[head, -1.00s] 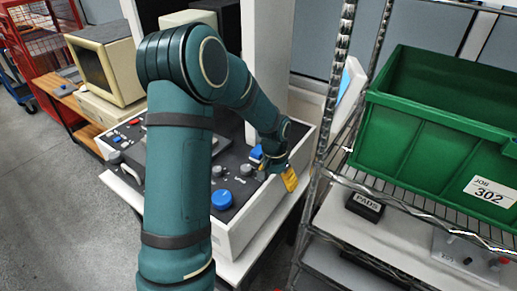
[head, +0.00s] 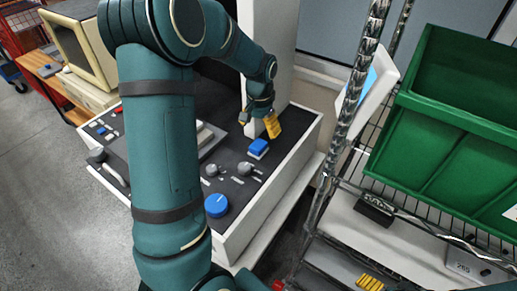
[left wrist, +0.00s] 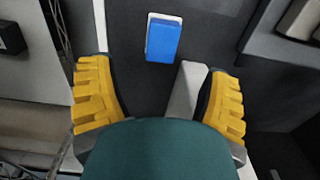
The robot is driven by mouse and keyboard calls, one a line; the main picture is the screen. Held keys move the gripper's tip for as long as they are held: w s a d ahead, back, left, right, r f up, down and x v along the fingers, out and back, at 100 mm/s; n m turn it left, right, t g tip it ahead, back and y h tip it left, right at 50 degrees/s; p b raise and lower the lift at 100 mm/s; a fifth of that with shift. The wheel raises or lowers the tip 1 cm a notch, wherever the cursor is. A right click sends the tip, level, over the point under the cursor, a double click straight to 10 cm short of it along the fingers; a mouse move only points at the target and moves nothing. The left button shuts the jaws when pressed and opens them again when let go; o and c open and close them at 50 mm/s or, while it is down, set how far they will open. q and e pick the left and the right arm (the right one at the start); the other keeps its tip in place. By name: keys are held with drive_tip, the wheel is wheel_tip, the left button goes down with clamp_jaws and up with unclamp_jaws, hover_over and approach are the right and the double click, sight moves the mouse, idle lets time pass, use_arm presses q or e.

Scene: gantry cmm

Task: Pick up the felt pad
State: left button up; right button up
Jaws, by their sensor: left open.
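A small blue rectangular pad with a white edge (head: 258,146), apparently the felt pad, lies on the dark top of the console near its right side. It also shows in the left wrist view (left wrist: 163,40), at the top, slightly right of centre. My left gripper (head: 259,124) is open and empty, with yellow fingers, just above and behind the pad in the head view. In the left wrist view the two fingers (left wrist: 160,98) are wide apart, and the pad lies beyond their tips, between them sideways. A yellow finger of my right gripper (head: 370,283) shows at the bottom edge.
The console (head: 262,208) carries a large blue knob (head: 217,205) and grey knobs. A white column rises behind my left gripper. A wire rack on the right holds a green bin (head: 455,105) and a black box marked PADS (head: 375,209). A rack post stands close right.

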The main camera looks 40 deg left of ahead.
sight(258, 144)
use_arm(q)
drive_tip(key=shift+a+f+b, duration=0.15)
drive_tip(key=shift+f+b, duration=0.35)
drive_tip(key=shift+f, duration=3.45)
drive_tip(key=shift+s, duration=0.1)
clamp_jaws()
drive_tip(key=shift+r, duration=0.15)
drive_tip(key=shift+r, duration=0.25)
wheel_tip(258, 144, up, 3)
drive_tip(key=shift+s+r+p, duration=0.1)
drive_tip(key=shift+p, duration=0.25)
drive_tip(key=s+d, duration=0.3)
drive_tip(key=s, duration=0.2)
drive_tip(key=s+d, duration=0.3)
drive_tip(key=s, duration=0.2)
drive_tip(key=s+d, duration=0.4)
drive_tip(key=shift+s+f, duration=0.2)
drive_tip(key=shift+s, duration=0.2)
